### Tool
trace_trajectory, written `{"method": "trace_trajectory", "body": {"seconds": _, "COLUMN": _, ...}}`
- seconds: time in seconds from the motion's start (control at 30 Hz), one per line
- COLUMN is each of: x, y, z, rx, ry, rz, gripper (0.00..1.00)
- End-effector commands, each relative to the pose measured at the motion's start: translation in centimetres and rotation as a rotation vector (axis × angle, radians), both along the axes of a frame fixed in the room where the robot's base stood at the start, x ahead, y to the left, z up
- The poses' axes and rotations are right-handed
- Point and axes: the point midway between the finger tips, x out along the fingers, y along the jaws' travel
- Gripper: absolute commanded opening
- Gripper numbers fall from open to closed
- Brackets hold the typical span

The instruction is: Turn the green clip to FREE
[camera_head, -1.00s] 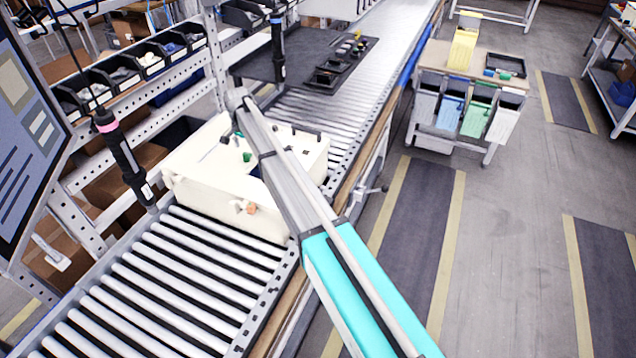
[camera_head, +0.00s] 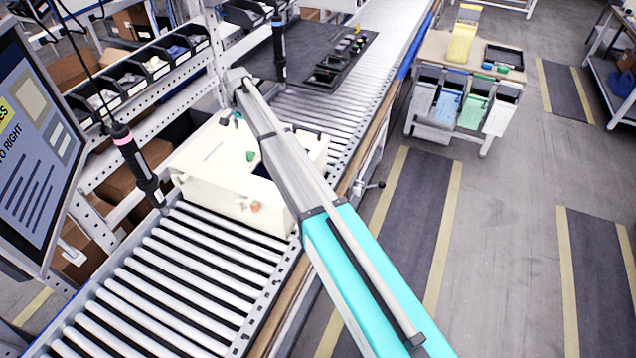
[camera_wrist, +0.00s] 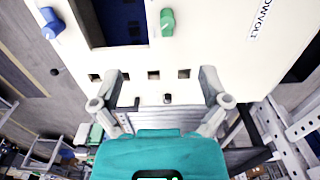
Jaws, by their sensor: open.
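The cream housing (camera_head: 215,165) sits on the roller conveyor, partly covered by my arm in the head view. The green clip (camera_head: 250,156) is on its top face, close to a dark opening. In the wrist view the green clip (camera_wrist: 167,22) stands at the top middle, just right of the dark rectangular opening. My gripper (camera_wrist: 162,76) is open and empty, its two fingers spread over the edge of the housing. The clip lies ahead of the fingers, between their lines, and is not between the tips. Any FREE marking cannot be read.
A blue knob (camera_wrist: 52,22) stands left of the opening. An orange part (camera_head: 255,206) is on the housing's front side. A hanging screwdriver (camera_head: 138,165) is left of the housing, another (camera_head: 279,50) behind it. A black tray (camera_head: 340,62) lies farther up the conveyor. Front rollers are clear.

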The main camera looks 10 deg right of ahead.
Motion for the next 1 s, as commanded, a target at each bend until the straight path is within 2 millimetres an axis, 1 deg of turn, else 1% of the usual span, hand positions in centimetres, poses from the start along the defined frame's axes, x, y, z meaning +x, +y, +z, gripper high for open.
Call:
{"method": "trace_trajectory", "body": {"seconds": 0.03, "x": 0.0, "y": 0.0, "z": 0.7, "rx": 0.0, "ry": 0.0, "rz": 0.0, "gripper": 0.95}}
{"method": "trace_trajectory", "body": {"seconds": 0.27, "x": 0.0, "y": 0.0, "z": 2.2, "rx": 0.0, "ry": 0.0, "rz": 0.0, "gripper": 0.95}}
{"method": "trace_trajectory", "body": {"seconds": 0.33, "x": -0.5, "y": -0.6, "z": 1.5, "rx": 0.0, "ry": 0.0, "rz": 0.005, "gripper": 0.95}}
{"method": "trace_trajectory", "body": {"seconds": 0.67, "x": -2.7, "y": -3.7, "z": 0.0, "rx": 0.0, "ry": 0.0, "rz": 0.043, "gripper": 0.95}}
{"method": "trace_trajectory", "body": {"seconds": 1.0, "x": -5.4, "y": -7.4, "z": -1.7, "rx": 0.0, "ry": 0.0, "rz": 0.089, "gripper": 0.95}}
